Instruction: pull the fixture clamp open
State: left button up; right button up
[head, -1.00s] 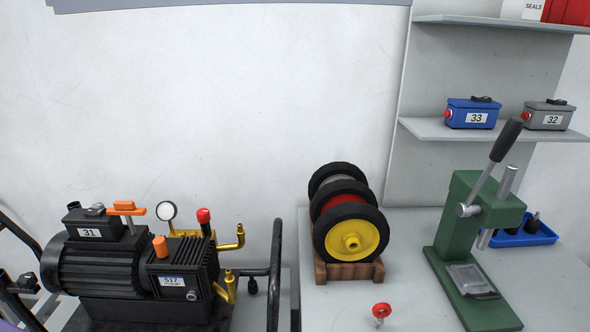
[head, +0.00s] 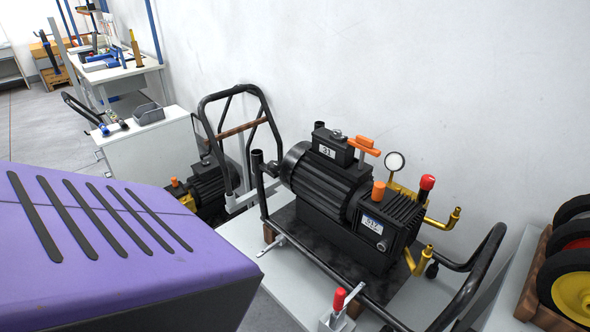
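A small toggle clamp with a red handle (head: 339,299) stands at the bottom of the head view, in front of the black pump (head: 350,190). Its handle points up, and a silver bar (head: 354,293) slants up to the right beside it. The clamp's grey base (head: 337,321) is partly cut off by the lower edge. I cannot tell from this view whether the clamp is shut. Another small silver bar (head: 271,245) lies at the left edge of the pump's cart frame (head: 262,190). Neither of my grippers is in view.
A large purple slotted housing (head: 110,235) fills the lower left. Black tube handles (head: 480,255) rise around the pump. A second pump (head: 210,185) and a grey cabinet (head: 150,150) stand behind at left. Wheels on a wooden stand (head: 545,310) are at the right edge.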

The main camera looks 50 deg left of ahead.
aim_at(340, 296)
jog(key=j+u, duration=0.1)
jog(key=u, duration=0.95)
jog(key=i+j+z, duration=0.2)
jog(key=j, duration=0.2)
jog(key=i+j+z, duration=0.2)
jog(key=j, duration=0.15)
jog(key=k, duration=0.1)
